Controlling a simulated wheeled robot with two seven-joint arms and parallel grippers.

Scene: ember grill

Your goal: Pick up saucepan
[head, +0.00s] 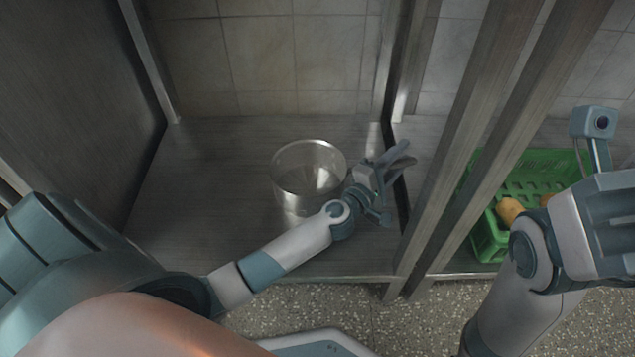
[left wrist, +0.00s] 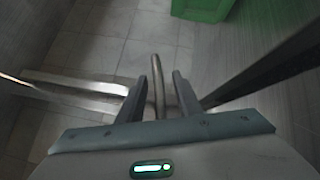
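The saucepan (head: 308,172), round and shiny with see-through-looking walls, stands upright on the dark grey shelf at the middle of the head view. My left gripper (head: 388,180) is at its right side, low over the shelf. In the left wrist view, a slim curved bar that looks like the pan's handle (left wrist: 158,86) lies between the two dark fingers of my left gripper (left wrist: 165,85). The fingers stand apart, with gaps beside the bar. My right arm is at the right edge of the head view; its fingertips cannot be made out.
The shelf (head: 190,215) has free room left of the pan. A metal post (head: 455,160) stands close right of my left gripper. Beyond it, a green crate (head: 490,240) holds orange-yellow items (head: 509,210). A dark panel (head: 75,100) closes off the left side.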

